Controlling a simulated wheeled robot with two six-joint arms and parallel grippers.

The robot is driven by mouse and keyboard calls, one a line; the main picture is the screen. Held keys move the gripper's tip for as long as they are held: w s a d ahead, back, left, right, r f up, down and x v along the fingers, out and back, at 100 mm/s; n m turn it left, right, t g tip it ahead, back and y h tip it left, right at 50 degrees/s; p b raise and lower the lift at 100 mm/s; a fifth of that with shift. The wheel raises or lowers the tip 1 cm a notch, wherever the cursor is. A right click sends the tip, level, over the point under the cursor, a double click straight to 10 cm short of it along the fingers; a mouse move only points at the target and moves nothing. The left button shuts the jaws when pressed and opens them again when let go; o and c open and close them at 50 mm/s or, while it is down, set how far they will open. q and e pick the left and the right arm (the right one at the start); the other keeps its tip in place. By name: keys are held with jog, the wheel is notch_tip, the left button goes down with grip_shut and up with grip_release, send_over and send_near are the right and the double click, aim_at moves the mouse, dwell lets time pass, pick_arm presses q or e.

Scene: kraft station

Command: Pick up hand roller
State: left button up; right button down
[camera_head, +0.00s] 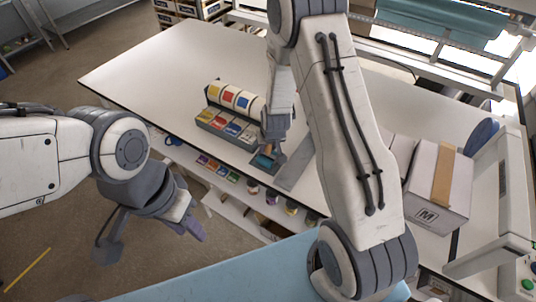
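A small item with an orange-brown part (268,149) and a teal part (264,162) lies near the table's front edge. It may be the hand roller, but it is small and partly covered, so I cannot be sure. My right gripper (275,146) points down right at this item. Whether its fingers are closed on it cannot be told. My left gripper (150,236) hangs over the floor in front of the table, with its fingers wide apart and nothing between them.
A rack of colored containers (226,126) and a row of labelled rolls (235,97) stand just left of my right gripper. A cardboard box (440,185) stands at the right. The white table (165,70) is clear at left. Bottles sit on a shelf below (235,205).

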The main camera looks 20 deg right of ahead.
jog(key=shift+r, duration=0.15)
notch_tip(320, 180, up, 4)
jog(key=shift+d+r, duration=0.15)
jog(key=s+d+r+b, duration=0.6)
jog(key=s+d+b, duration=0.1)
jog(key=d+b, duration=0.1)
jog(key=shift+s+d+r, duration=0.25)
jog(key=shift+d, duration=0.1)
